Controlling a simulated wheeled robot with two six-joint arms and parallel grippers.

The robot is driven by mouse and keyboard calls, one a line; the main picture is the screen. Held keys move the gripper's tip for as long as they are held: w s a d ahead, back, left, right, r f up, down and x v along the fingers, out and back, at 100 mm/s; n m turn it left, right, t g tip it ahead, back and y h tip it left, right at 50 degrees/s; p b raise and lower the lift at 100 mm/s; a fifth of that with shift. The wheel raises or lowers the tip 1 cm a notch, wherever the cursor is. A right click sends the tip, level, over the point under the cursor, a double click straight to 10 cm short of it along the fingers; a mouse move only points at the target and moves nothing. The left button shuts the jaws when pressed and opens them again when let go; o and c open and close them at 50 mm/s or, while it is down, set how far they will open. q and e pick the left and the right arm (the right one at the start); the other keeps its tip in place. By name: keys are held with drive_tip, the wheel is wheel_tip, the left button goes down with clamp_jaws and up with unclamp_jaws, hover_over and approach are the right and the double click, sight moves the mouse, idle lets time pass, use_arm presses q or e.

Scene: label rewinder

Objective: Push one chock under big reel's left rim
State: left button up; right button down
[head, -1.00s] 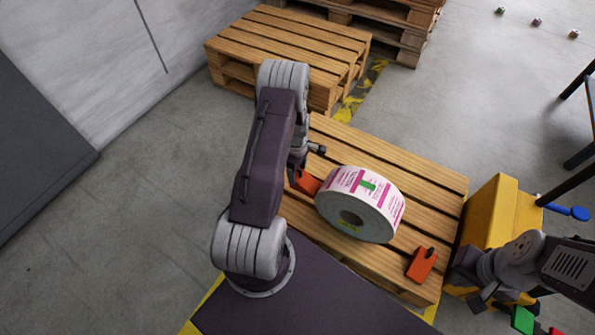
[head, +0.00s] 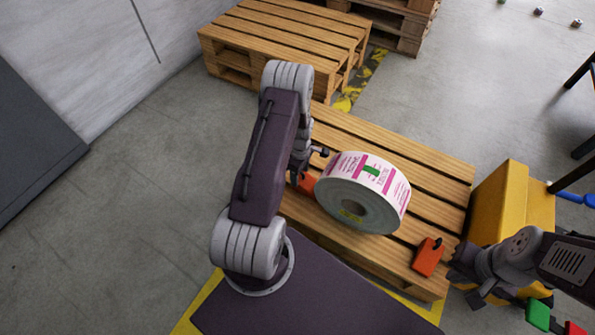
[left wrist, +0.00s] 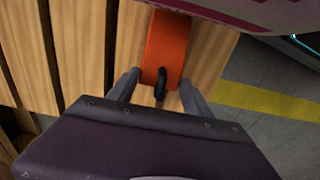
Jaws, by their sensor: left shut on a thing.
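The big reel (head: 388,186), white with magenta print and a green mark, stands on its rim on the near wooden pallet, its core facing me. An orange chock (head: 309,184) is at its left rim; I cannot tell whether they touch. My left gripper (head: 299,178) is at this chock, partly hidden by my arm. In the left wrist view, the gripper (left wrist: 160,84) is shut on the chock (left wrist: 166,42) near its dark handle, with the reel's edge (left wrist: 265,14) just beyond. Another orange chock (head: 427,258) lies right of the reel. My right gripper (head: 466,288) is beyond the pallet's right edge.
The pallet (head: 437,183) has bare slats behind the reel. A yellow box (head: 500,207) stands close to its right side. Another pallet (head: 290,35) lies at the back. Open grey floor (head: 130,190) is on the left.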

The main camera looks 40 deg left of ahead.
use_arm(q)
drive_tip(key=o, duration=1.4)
drive_tip(key=shift+r, duration=0.1)
wheel_tip(320, 180, up, 9)
drive_tip(key=p, duration=0.6)
drive_tip(key=shift+r, duration=0.1)
drive_tip(key=shift+d, duration=0.1)
